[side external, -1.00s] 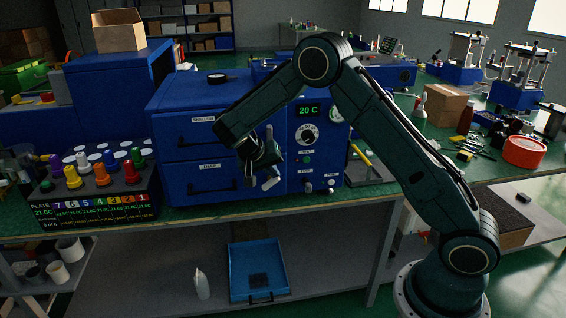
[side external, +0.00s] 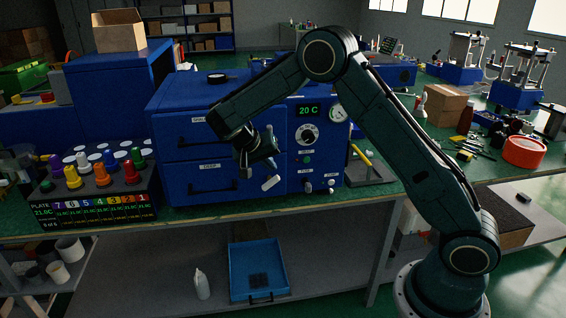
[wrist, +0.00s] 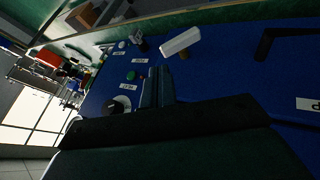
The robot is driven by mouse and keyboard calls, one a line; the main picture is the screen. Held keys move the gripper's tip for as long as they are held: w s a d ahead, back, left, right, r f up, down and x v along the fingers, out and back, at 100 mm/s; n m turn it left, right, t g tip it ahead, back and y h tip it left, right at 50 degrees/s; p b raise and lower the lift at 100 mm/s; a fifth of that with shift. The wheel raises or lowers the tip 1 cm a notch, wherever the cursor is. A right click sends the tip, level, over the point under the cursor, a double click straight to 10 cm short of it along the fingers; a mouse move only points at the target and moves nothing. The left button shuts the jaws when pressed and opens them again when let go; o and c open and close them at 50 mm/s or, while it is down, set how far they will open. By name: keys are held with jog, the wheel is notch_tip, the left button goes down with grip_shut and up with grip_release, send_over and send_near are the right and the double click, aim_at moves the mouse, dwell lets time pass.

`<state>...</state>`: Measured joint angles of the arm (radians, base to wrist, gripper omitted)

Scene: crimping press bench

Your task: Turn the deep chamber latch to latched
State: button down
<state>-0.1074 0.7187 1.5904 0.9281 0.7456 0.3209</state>
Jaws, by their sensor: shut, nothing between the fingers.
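The deep chamber latch is a pale bar handle (side external: 271,183) on the front of the blue cabinet, right of the lower drawer labelled DEEP (side external: 210,166). It stands tilted, its right end higher in the side view. In the wrist view the latch (wrist: 181,41) shows as a white bar on a brownish stem, also slanted. My gripper (side external: 268,158) is just above the latch, in front of the cabinet. In the wrist view my gripper's fingers (wrist: 159,76) are together and empty, with a gap between their tips and the latch.
The control panel with a 20 C display (side external: 308,110) and a dial (side external: 307,134) is right of the drawers. The black lower drawer handle (side external: 212,187) is left of the latch. A rack of coloured knobs (side external: 100,175) stands at the left. A blue tray (side external: 258,268) lies below the bench.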

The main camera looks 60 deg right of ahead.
jog(key=v, duration=1.1)
jog(key=shift+a+r, duration=0.2)
jog(key=shift+r, duration=0.1)
jog(key=c, duration=1.4)
grip_release()
jog(key=shift+w+r, duration=0.1)
jog(key=shift+w, duration=0.05)
jog(key=shift+c, duration=0.2)
jog(key=w+a+r+m+t+y, duration=0.1)
jog(key=w+r+m+t+y, duration=0.15)
jog(key=w+r, duration=0.2)
jog(key=s+d+f+n+t+y, duration=0.1)
jog(key=s+d+f+t+y, duration=0.7)
jog(key=s+d+f, duration=0.6)
jog(key=shift+s+t, duration=0.55)
jog(key=shift+s, duration=0.25)
jog(key=shift+w+a+f+n, duration=0.1)
jog(key=shift+n, duration=0.15)
